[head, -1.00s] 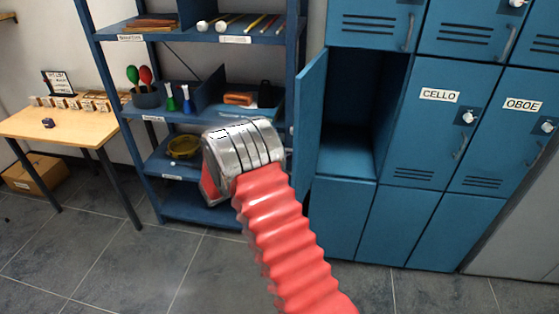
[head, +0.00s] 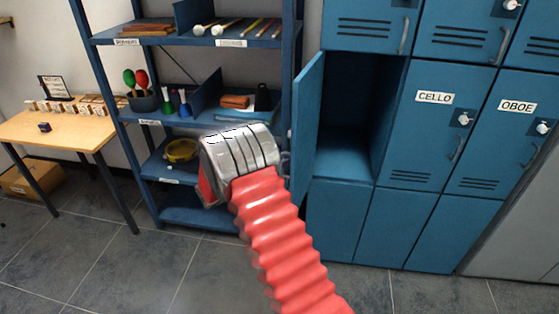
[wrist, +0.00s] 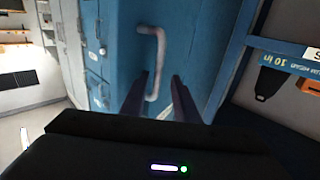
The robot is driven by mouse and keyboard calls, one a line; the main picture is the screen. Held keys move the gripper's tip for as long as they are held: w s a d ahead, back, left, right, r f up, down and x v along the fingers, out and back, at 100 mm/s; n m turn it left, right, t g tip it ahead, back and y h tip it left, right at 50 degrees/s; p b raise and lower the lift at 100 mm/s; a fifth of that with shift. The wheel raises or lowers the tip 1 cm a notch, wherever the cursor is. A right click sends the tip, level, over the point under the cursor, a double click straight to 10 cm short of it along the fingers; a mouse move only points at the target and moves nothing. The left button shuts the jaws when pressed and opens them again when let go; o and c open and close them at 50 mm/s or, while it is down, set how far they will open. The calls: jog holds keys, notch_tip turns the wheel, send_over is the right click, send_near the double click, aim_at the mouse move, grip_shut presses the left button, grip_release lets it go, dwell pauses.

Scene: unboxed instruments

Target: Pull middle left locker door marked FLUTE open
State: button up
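The middle left locker door (head: 307,130) stands swung wide open in the head view, seen nearly edge-on. Its locker's dark inside (head: 357,115) shows to the right. No FLUTE label is visible; the door's outer face is turned away. The door's handle (wrist: 158,50) shows in the wrist view on the blue face, and a bit of it shows in the head view beside my arm. My gripper (wrist: 160,77) has its two dark fingers apart, one on each side of the handle's lower part. I see a gap between them. My wrist hides the fingers in the head view.
A blue shelf rack (head: 200,119) with instruments stands left of the door, close to my arm. The CELLO door (head: 424,125) and OBOE door (head: 508,135) are shut. A wooden table (head: 62,127) is at far left. Grey floor is open in front.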

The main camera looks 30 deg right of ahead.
jog(key=s+a, duration=0.2)
jog(key=a, duration=1.1)
jog(key=shift+s+a, duration=0.3)
jog(key=shift+f, duration=0.1)
